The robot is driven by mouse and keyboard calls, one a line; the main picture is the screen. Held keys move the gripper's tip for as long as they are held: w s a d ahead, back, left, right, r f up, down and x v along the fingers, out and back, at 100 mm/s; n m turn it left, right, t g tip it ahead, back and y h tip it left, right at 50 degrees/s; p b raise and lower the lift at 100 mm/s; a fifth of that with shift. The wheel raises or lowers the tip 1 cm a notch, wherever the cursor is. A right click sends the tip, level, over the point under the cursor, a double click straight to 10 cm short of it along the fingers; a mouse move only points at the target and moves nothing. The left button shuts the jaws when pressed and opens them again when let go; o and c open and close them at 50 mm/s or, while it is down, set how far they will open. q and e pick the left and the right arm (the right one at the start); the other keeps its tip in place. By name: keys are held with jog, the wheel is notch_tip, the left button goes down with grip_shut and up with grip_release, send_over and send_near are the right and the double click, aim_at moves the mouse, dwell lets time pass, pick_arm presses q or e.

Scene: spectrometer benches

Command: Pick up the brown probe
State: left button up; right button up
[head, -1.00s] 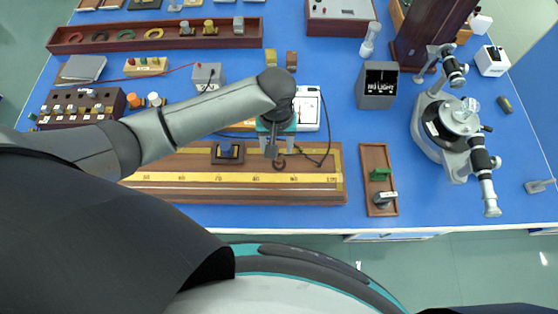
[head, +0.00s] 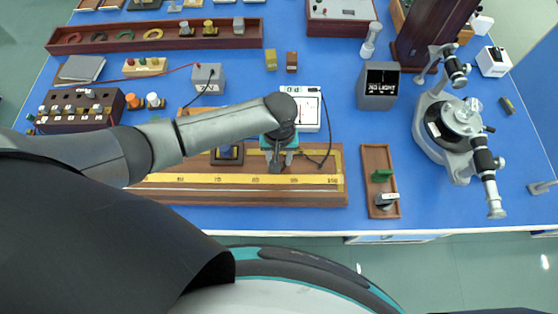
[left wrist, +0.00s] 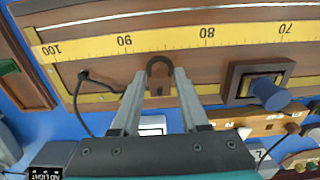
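A small brown arch-shaped piece, which looks like the brown probe (left wrist: 158,68), is on the long wooden metre-scale board (left wrist: 215,22). In the left wrist view it lies between the two fingertips of my left gripper (left wrist: 160,76), with a narrow gap on each side. The gripper is open, and whether it touches the piece cannot be told. In the head view my left gripper (head: 277,163) points down over the board (head: 310,197) and hides the piece. My right gripper is out of view.
A dark square block with a blue knob (left wrist: 268,92) sits on the board beside the gripper. A black cable (left wrist: 78,105) runs onto the board. A white meter (head: 308,108) stands behind the arm. A wooden tray (head: 377,157) lies to the right.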

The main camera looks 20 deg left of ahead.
pick_arm(q)
grip_shut()
jog(key=shift+r, duration=0.15)
dwell(0.4)
